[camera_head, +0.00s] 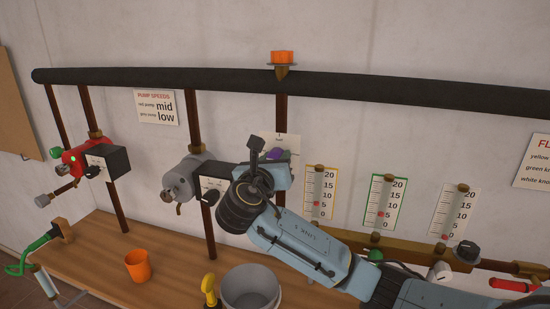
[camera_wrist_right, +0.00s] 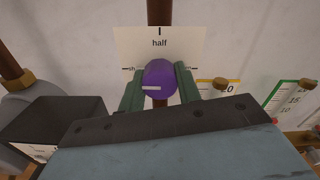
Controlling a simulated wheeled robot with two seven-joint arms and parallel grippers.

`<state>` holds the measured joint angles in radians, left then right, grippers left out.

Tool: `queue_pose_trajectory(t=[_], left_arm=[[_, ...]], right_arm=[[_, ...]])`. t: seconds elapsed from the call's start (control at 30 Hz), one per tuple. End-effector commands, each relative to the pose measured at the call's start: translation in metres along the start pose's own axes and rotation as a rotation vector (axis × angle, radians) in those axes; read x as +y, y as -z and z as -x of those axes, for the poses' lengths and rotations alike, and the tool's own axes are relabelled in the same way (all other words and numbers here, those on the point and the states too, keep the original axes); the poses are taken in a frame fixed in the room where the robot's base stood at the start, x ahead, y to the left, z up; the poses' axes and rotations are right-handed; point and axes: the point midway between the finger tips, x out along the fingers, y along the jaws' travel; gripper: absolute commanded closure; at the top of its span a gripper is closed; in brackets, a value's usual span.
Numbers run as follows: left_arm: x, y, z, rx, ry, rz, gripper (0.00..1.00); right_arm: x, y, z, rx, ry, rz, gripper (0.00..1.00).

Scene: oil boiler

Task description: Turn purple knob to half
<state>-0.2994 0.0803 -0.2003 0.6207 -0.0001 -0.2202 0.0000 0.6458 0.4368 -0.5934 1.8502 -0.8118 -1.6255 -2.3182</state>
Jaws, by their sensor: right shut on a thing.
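The purple knob (camera_wrist_right: 160,76) sits on the pipe in front of a white label (camera_wrist_right: 138,40) marked "half" at the top. Its short white mark lies on the left part of its face, roughly level. My right gripper (camera_wrist_right: 160,88) is shut on the knob, one finger on its left and one on its right. In the head view a bit of the purple knob (camera_head: 277,154) shows behind my right gripper (camera_head: 268,160), and the label (camera_head: 287,139) is partly hidden. My left gripper is not in view.
A grey pump (camera_head: 180,178) with a black box is left of my right wrist. Three gauges, including the yellow-framed one (camera_head: 319,190), stand to the right. Below are an orange cup (camera_head: 137,265), a grey pot (camera_head: 250,287) and a yellow-handled tool (camera_head: 209,290) on the wooden bench.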

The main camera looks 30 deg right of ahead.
Motion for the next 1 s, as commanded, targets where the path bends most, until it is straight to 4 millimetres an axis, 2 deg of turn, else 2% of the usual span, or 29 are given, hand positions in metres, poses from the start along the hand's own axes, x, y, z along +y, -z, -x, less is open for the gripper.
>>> queue_pose_trajectory(t=[0.27, 0.5, 1.0], left_arm=[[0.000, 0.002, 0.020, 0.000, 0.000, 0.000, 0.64], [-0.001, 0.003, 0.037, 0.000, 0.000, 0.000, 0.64], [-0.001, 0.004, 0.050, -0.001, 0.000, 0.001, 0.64]], right_arm=[[0.000, -0.002, 0.001, 0.003, -0.001, -0.163, 0.89], [0.000, -0.002, 0.001, 0.004, -0.001, -0.384, 0.89], [0.001, 0.000, 0.001, 0.003, 0.000, -0.862, 0.89]])
